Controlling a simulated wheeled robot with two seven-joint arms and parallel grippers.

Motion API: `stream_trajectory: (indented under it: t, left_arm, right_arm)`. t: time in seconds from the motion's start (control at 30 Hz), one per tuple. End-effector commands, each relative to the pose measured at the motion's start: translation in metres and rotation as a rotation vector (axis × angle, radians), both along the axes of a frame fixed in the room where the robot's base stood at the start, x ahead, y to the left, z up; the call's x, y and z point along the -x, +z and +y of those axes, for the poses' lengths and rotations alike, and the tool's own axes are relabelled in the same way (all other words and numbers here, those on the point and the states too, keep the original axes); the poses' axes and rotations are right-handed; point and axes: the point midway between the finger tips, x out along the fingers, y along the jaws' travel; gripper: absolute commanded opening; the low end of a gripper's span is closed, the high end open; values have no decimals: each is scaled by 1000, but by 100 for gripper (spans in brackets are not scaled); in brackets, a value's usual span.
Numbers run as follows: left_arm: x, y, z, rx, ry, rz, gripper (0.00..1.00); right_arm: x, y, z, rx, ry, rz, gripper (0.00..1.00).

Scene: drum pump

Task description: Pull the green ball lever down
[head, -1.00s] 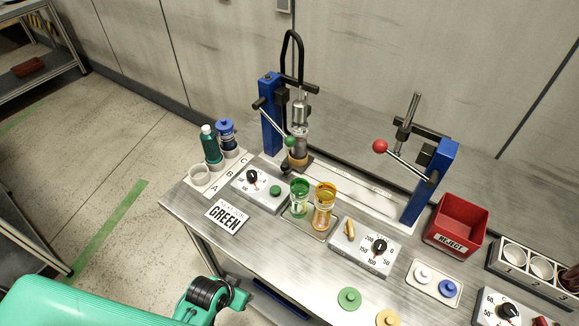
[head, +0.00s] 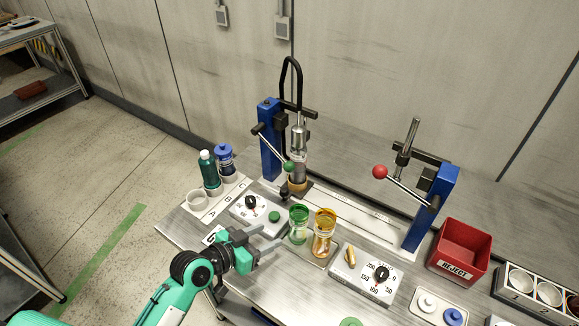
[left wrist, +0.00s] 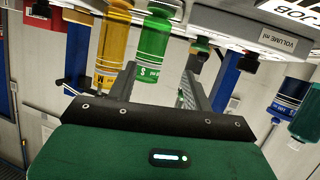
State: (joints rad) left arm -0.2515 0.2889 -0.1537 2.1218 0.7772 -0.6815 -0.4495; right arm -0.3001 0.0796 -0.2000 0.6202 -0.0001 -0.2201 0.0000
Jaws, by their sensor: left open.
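The green ball (head: 289,167) is on the end of a lever (head: 272,148) fixed to the left blue press (head: 268,140). The lever slants down to the right, ball at its lower end beside the press's pump. My left gripper (head: 277,240) is open and empty. It is over the front left of the bench, in front of the green-filled glass (head: 299,224) and lower in the picture than the green ball, apart from it. In the left wrist view, its two fingers reach past the green container (left wrist: 153,48), and the picture is upside down. My right gripper is not in view.
A yellow glass (head: 323,233) stands beside the green one. A dial box (head: 256,207) sits behind my gripper. A second blue press (head: 432,208) has a red ball lever (head: 380,171). Bottles (head: 207,170) stand at left, a red reject bin (head: 461,252) at right.

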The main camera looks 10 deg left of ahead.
Motion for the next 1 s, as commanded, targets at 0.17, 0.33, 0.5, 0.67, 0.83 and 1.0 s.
stream_trajectory:
  t: [0.17, 0.33, 0.5, 0.67, 0.83, 1.0]
  left_arm:
    - [-54, 37, 22, 125, 67, -199, 51]
    - [-76, 54, 38, 180, 123, -280, 51]
    - [-88, 59, 38, 192, 136, -294, 51]
    - [-110, 61, 25, 193, 136, -293, 51]
    - [-141, 61, 8, 192, 135, -291, 51]
    - [-170, 60, -9, 193, 135, -291, 51]
  right_arm:
    - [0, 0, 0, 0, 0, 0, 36]
    - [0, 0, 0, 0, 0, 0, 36]
    - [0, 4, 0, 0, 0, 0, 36]
    - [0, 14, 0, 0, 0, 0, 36]
    - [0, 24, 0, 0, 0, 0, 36]
    - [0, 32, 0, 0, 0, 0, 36]
